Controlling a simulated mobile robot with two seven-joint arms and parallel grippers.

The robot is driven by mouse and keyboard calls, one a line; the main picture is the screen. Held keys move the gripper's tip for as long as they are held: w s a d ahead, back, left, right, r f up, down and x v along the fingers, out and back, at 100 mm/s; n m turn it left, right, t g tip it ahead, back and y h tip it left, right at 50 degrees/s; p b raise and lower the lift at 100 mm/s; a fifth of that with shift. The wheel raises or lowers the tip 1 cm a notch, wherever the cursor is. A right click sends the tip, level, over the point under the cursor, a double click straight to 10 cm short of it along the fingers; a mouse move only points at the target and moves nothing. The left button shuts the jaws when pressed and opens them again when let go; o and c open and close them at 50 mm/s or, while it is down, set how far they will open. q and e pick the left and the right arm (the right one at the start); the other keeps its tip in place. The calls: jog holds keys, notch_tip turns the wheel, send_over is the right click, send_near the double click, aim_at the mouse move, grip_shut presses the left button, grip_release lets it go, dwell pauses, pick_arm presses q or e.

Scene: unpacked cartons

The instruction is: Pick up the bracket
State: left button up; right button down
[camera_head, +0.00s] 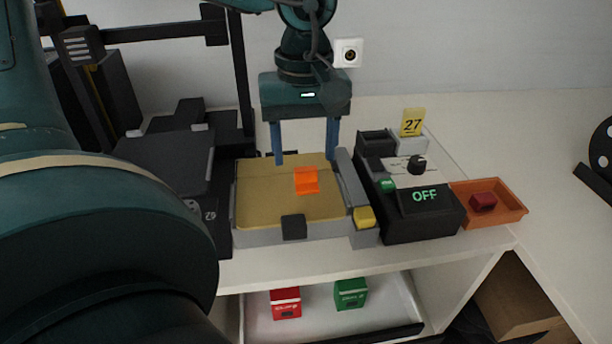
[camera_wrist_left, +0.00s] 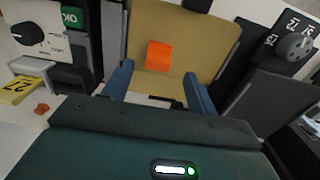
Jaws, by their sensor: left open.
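The bracket, a small bright orange piece (camera_head: 306,180), lies on the tan plate (camera_head: 262,212) of a grey-framed device. In the left wrist view the orange bracket (camera_wrist_left: 159,56) shows on the same tan plate (camera_wrist_left: 205,38). My left gripper (camera_head: 305,161) is open, its two blue fingers pointing down above the back part of the plate. The bracket is just in front of and below the fingertips in the head view. In the left wrist view it shows just beyond the gap between the fingers (camera_wrist_left: 158,72). Nothing is between the fingers. My right gripper is not in view.
Right of the plate stands a black control box (camera_head: 424,218) reading OFF, with a yellow "27" tag (camera_head: 411,122) behind it. An orange tray (camera_head: 512,208) holds a red block. A dark printer-like frame (camera_head: 240,75) stands left. Red (camera_head: 285,303) and green (camera_head: 350,294) boxes sit below.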

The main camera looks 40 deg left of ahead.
aim_at(306, 170)
pick_arm(q)
notch_tip(306, 170, down, 4)
jog(key=shift+w+r, duration=0.1)
jog(key=shift+r, duration=0.15)
jog(key=c, duration=1.1)
